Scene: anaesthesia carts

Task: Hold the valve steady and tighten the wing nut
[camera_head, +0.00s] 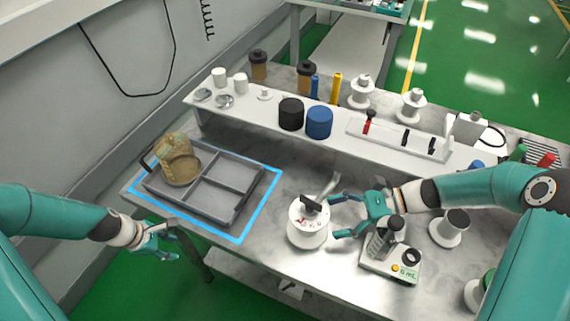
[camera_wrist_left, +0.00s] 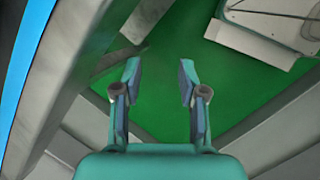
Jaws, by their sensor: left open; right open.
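A white round vaporizer-like body (camera_head: 307,229) stands upright on the marble table, with red marks and a dark piece (camera_head: 312,202) on top. I take it for the valve; whether the dark piece is the wing nut I cannot tell. A grey lever-like part rises behind it. My right gripper (camera_head: 337,216) is open just right of this body, fingers pointing at it; contact is unclear. My left gripper (camera_head: 165,242) is open and empty beyond the table's front left edge. In the left wrist view the left gripper (camera_wrist_left: 159,82) has only green floor between its fingers.
A grey divided tray (camera_head: 232,174) inside a blue outline holds a tan jar (camera_head: 178,163). Right of the body stand a device with a small display (camera_head: 390,263) and a white, dark-topped piece (camera_head: 446,229). A raised shelf (camera_head: 253,123) with several items runs behind.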

